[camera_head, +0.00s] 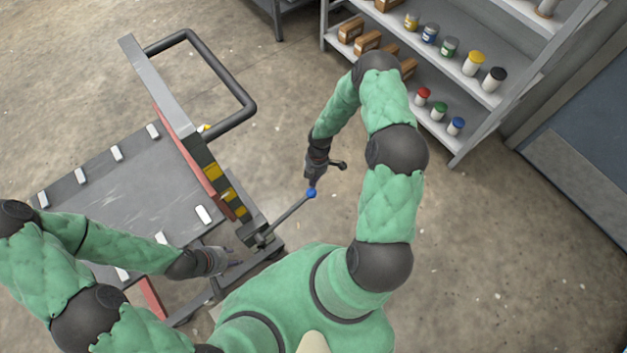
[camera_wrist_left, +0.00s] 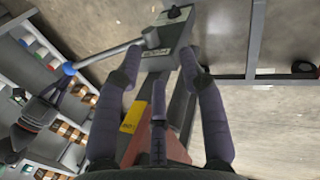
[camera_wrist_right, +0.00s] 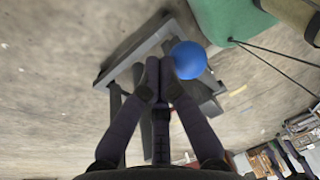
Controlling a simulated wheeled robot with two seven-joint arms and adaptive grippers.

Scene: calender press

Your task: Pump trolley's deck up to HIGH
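The trolley's grey deck (camera_head: 120,190) lies at the left in the head view, with white blocks along its edges. Its upright post (camera_head: 222,186) carries yellow marks; their lettering is too small to read. The pump lever (camera_head: 288,219) slants out from the post's foot and ends in a blue knob (camera_head: 311,193). My right gripper (camera_head: 314,183) is at the knob; in the right wrist view its fingertips (camera_wrist_right: 158,76) are together beside the blue knob (camera_wrist_right: 188,60), whose grip is not evident. My left gripper (camera_head: 222,262) is open and empty near the post's foot (camera_wrist_left: 165,38).
A black push handle (camera_head: 245,100) juts from the post. A shelf rack (camera_head: 465,75) with boxes and coloured-lid jars stands at the back right. A grey-blue panel (camera_head: 585,130) is at the right edge. The floor (camera_head: 480,260) at right is clear.

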